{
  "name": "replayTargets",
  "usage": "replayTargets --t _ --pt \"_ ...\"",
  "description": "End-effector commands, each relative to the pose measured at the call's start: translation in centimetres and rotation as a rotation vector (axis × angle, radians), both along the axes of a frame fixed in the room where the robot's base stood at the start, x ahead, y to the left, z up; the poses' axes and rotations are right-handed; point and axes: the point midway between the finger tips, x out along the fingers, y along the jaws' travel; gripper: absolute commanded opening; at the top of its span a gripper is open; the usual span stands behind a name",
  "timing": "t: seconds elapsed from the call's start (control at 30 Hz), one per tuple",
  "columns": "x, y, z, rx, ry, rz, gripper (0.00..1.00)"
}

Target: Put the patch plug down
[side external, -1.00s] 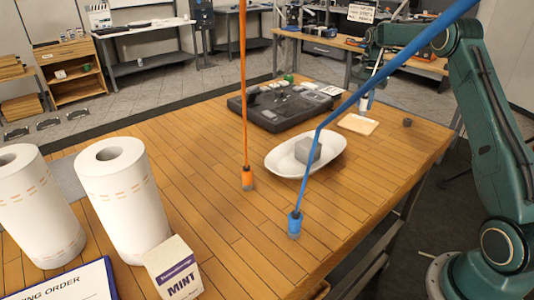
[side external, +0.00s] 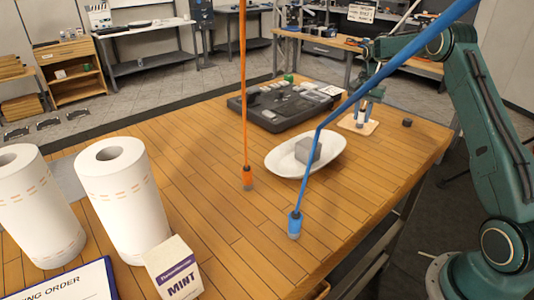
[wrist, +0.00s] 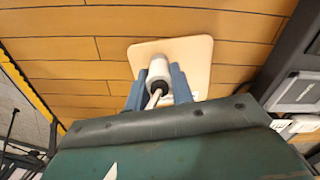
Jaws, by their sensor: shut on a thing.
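My gripper (side external: 362,112) is shut on a white patch plug (wrist: 158,72) with a dark collar and a pale lead. In the wrist view its blue-grey fingers (wrist: 158,84) stand on either side of the plug. The plug is over a square, pale beige pad (wrist: 198,55), which also shows in the side view (side external: 350,125). The fingers are low over this pad. I cannot tell whether the plug's end touches it. In the side view the fingers mostly hide the plug.
A white oval dish (side external: 280,165) holds a grey block (side external: 307,150). An orange lead (side external: 247,178) and a blue lead (side external: 294,224) cross the space above the table. A dark console (side external: 282,106) lies beside the pad, and a small dark piece (side external: 407,122) lies right of it.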

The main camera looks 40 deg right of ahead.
Motion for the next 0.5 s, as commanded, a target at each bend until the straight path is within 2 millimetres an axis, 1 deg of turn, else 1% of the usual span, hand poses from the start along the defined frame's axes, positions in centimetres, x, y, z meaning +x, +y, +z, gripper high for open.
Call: replayTargets --t 0.17,0.2,0.27,0.3,0.5 --pt "0.0 0.0 -0.29 0.0 0.0 0.0 0.01" --pt "0.0 0.0 -0.34 0.001 0.0 0.0 0.25" --pt "0.0 0.0 -0.32 0.0 0.0 0.0 0.37" --pt "0.0 0.0 -0.31 0.0 0.0 0.0 0.45" --pt "0.0 0.0 -0.3 0.0 0.0 0.0 0.45"
